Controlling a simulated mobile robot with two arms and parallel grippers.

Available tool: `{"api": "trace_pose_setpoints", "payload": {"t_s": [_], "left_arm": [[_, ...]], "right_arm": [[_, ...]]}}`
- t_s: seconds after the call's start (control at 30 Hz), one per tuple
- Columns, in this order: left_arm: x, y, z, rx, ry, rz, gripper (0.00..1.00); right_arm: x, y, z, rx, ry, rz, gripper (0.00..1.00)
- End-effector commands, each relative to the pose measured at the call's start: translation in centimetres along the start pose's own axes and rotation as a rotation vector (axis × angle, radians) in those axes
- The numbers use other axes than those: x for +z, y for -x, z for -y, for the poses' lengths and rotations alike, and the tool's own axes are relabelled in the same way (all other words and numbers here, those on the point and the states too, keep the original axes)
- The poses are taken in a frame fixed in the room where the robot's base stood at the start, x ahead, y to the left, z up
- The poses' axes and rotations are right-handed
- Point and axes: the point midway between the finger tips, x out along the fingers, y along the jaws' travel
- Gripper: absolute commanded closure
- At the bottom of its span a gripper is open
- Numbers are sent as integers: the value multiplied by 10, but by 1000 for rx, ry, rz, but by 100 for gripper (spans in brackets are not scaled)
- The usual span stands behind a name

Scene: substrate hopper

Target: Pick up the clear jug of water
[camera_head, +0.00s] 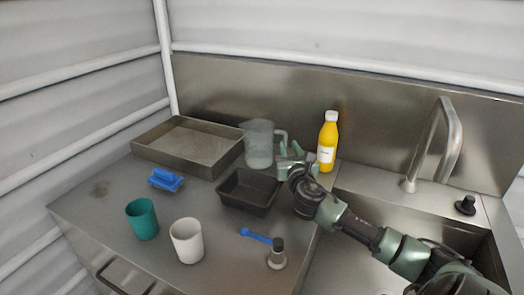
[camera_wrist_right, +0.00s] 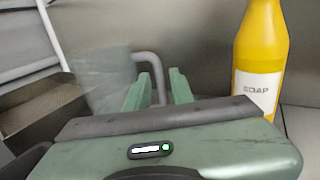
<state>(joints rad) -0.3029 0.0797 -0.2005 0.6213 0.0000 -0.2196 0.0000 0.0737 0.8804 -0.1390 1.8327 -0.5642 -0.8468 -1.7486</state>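The clear jug (camera_head: 258,147) stands upright at the back of the steel counter, with its grey handle on its right side. In the right wrist view the jug (camera_wrist_right: 98,82) is left of the fingers, and its handle (camera_wrist_right: 156,66) shows between and beyond them. My right gripper (camera_head: 291,153) is right of the jug at the handle's side. Its two green fingers (camera_wrist_right: 159,88) are apart with a gap between them. I cannot tell whether they touch the handle. My left gripper is not in view.
A yellow soap bottle (camera_head: 328,142) stands close right of my right gripper. A metal tray (camera_head: 150,148) is left of the jug and a black bin (camera_head: 247,208) in front. The sink is right.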

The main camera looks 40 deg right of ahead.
Motion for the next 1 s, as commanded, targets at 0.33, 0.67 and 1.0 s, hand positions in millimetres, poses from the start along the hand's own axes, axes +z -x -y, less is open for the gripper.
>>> {"api": "trace_pose_setpoints", "payload": {"t_s": [0.33,0.67,1.0], "left_arm": [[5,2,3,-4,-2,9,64],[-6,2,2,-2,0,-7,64],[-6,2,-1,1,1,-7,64]], "right_arm": [[-5,-47,-2,-2,-4,-2,77],[-6,-53,-3,1,-3,-3,79],[-6,-53,-2,1,-3,-3,100]]}}
